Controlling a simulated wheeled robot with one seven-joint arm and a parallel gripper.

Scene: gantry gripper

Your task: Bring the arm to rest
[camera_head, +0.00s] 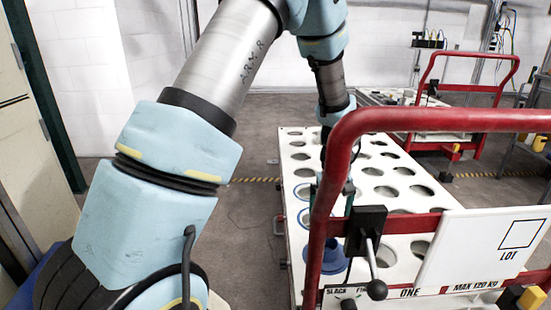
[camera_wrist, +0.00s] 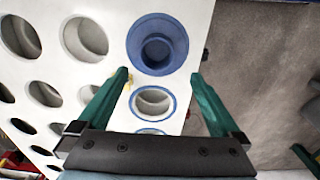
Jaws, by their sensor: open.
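My arm (camera_head: 190,130) reaches from the lower left up and over toward the white holed board (camera_head: 290,145). In the wrist view my gripper (camera_wrist: 160,76) has its two green fingers wide apart with nothing between them, above the edge of the board (camera_wrist: 188,12). A blue flanged cup (camera_wrist: 131,42) sits in a hole just beyond the fingertips, apart from them. The blue cup (camera_head: 330,262) also shows in the head view, partly behind the red handle. There the gripper is mostly hidden by the same handle.
The red cart handle (camera_head: 430,120) stands close in front, with a black clamp lever (camera_head: 366,237) and a white LOT sign (camera_head: 480,250). Another red cart (camera_head: 465,88) stands behind. Grey floor (camera_head: 245,200) is open left of the board.

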